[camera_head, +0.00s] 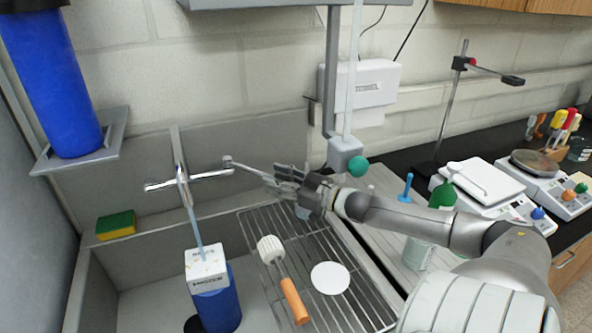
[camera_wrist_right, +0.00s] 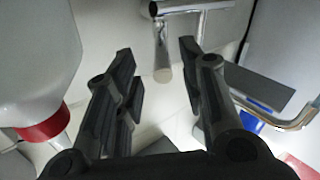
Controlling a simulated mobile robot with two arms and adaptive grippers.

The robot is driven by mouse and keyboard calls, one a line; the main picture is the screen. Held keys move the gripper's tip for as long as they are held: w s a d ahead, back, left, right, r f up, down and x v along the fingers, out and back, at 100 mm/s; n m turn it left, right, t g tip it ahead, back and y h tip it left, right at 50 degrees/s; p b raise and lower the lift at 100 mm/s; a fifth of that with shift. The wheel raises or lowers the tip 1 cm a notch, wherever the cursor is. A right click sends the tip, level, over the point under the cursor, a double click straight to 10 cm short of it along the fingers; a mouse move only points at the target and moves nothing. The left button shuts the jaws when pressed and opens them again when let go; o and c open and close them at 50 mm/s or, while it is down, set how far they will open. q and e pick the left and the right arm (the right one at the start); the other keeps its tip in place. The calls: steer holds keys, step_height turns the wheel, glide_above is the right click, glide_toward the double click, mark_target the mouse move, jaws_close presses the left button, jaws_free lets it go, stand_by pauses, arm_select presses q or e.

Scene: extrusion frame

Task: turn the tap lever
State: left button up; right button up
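The metal tap (camera_head: 183,183) stands at the back of the sink, with a horizontal bar and a thin upright spout. A slim metal lever (camera_head: 247,170) runs from its right end toward my right gripper (camera_head: 278,180). In the right wrist view, the tap body shows at the top edge (camera_wrist_right: 195,7) and the lever (camera_wrist_right: 162,58) reaches down between the open fingertips of my right gripper (camera_wrist_right: 158,58). There is a visible gap on both sides of the lever. My left gripper is out of view.
A wire rack (camera_head: 345,290) with a brush (camera_head: 291,290) and white disc (camera_head: 330,278) lies below my right arm. A blue-and-white carton-like item (camera_head: 208,275) stands in the sink. A sponge (camera_head: 116,225) sits left.

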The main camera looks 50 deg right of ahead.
steer(key=shift+v, duration=2.6)
steer(key=shift+c, duration=0.4)
